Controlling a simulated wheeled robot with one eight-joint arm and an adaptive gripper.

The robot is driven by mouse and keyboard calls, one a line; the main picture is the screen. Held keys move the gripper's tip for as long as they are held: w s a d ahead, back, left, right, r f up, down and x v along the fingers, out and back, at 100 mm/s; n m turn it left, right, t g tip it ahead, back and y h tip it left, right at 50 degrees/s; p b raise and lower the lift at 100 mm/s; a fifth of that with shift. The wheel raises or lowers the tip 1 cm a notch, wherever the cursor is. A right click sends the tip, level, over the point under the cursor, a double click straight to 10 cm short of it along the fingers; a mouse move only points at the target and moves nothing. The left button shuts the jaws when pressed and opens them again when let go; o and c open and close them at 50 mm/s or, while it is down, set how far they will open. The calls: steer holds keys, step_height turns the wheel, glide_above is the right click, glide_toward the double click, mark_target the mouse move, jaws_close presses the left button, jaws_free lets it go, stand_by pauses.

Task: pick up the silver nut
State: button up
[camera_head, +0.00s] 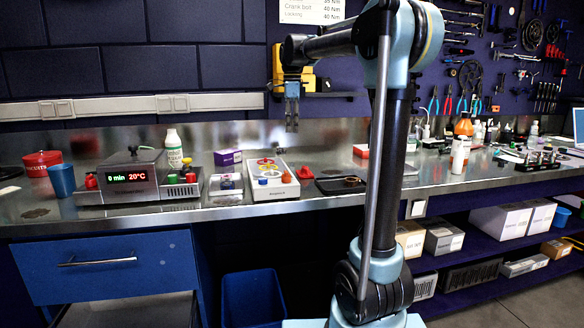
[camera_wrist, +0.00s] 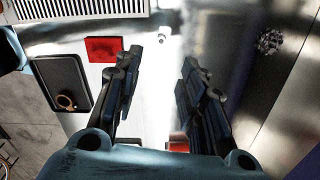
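My gripper (camera_head: 292,126) hangs pointing down above the bench, behind the white tray with colored round pieces (camera_head: 275,190). In the wrist view its two dark fingers (camera_wrist: 161,62) are apart, with nothing held between them. A small pale piece (camera_wrist: 162,39) lies on the bright bench surface just past the fingertips, roughly midway between them. It may be the silver nut, but it is too small to be sure. I cannot make out the nut in the head view.
A black tray with a ring (camera_wrist: 72,70) and a red square item (camera_wrist: 103,49) lie left of the fingers in the wrist view. On the bench are a display box (camera_head: 127,176), a white bottle (camera_head: 173,149) and a purple box (camera_head: 228,157). A tool wall stands behind.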

glide_above(292, 165)
steer(key=f, duration=0.8)
steer(key=shift+w+d+f, duration=0.15)
steer(key=shift+w+d, duration=0.1)
steer(key=shift+w, duration=0.1)
steer(key=shift+w+f, duration=0.15)
steer(key=shift+f, duration=2.5)
jaws_close()
